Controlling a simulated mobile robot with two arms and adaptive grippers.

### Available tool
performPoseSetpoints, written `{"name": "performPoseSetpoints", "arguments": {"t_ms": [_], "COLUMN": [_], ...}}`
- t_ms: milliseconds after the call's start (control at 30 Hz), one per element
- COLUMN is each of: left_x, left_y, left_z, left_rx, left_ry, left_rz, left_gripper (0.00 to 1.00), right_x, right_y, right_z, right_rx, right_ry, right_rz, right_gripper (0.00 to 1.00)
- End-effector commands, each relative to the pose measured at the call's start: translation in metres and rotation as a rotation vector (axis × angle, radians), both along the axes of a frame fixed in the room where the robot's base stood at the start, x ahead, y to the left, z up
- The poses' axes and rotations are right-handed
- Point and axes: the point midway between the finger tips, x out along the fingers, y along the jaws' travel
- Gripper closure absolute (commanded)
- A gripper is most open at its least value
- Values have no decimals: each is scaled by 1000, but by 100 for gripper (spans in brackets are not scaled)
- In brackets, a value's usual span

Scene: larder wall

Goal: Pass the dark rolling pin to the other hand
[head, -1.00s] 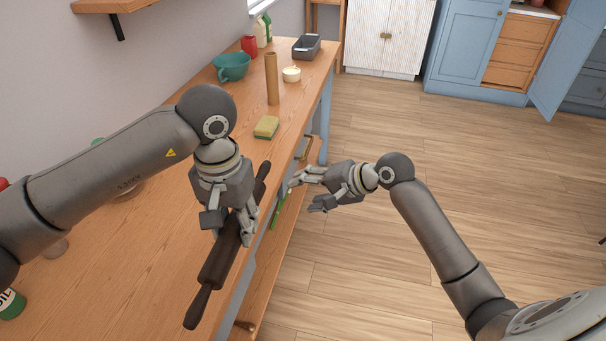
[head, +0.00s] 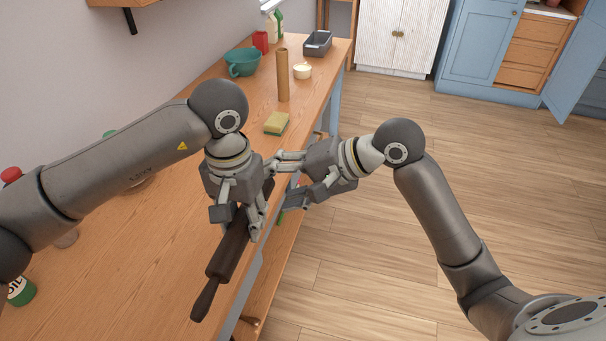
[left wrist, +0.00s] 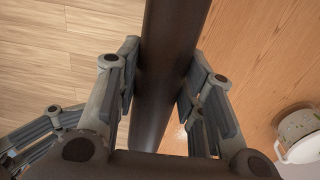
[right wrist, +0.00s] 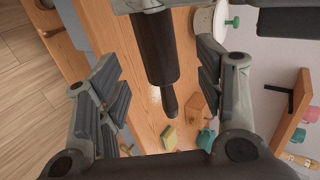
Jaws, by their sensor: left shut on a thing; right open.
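The dark rolling pin (head: 228,255) is held tilted over the front edge of the worktop. My left gripper (head: 240,222) is shut on its barrel; the left wrist view shows the pin (left wrist: 172,60) between both fingers. My right gripper (head: 285,182) is open beside the pin's far end, partly overlapping my left gripper in the head view. In the right wrist view the pin's barrel end and handle (right wrist: 158,55) lie between the spread finger pads, with gaps on both sides. The far handle is mostly hidden in the head view.
A green container (head: 20,290) is at near left. The floor at right is clear.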

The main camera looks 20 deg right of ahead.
Motion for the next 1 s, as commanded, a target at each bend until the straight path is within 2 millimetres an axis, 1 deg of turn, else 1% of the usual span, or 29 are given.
{"name": "performPoseSetpoints", "arguments": {"t_ms": [33, 100, 300, 433, 700, 767, 1000], "left_x": [0, 0, 0, 0, 0, 0, 0], "left_y": [0, 0, 0, 0, 0, 0, 0], "left_z": [1, 1, 1, 1, 1, 1, 1], "left_rx": [-1, -1, -1, -1, -1, -1, -1], "left_ry": [-1, -1, -1, -1, -1, -1, -1], "left_rz": [0, 0, 0, 0, 0, 0, 0], "left_gripper": [97, 97, 97, 97, 97, 97, 97], "right_x": [5, 10, 22, 25, 26, 26, 26], "right_y": [7, 15, 29, 34, 34, 34, 34], "right_z": [-5, -12, -26, -30, -30, -30, -30], "right_rx": [4, 2, 1, 0, 0, 0, 0], "right_ry": [2, 1, -2, -2, -2, -2, -2], "right_rz": [1, 1, -1, 0, -1, -1, -1], "right_gripper": [38, 38, 38, 38, 38, 44, 75]}}
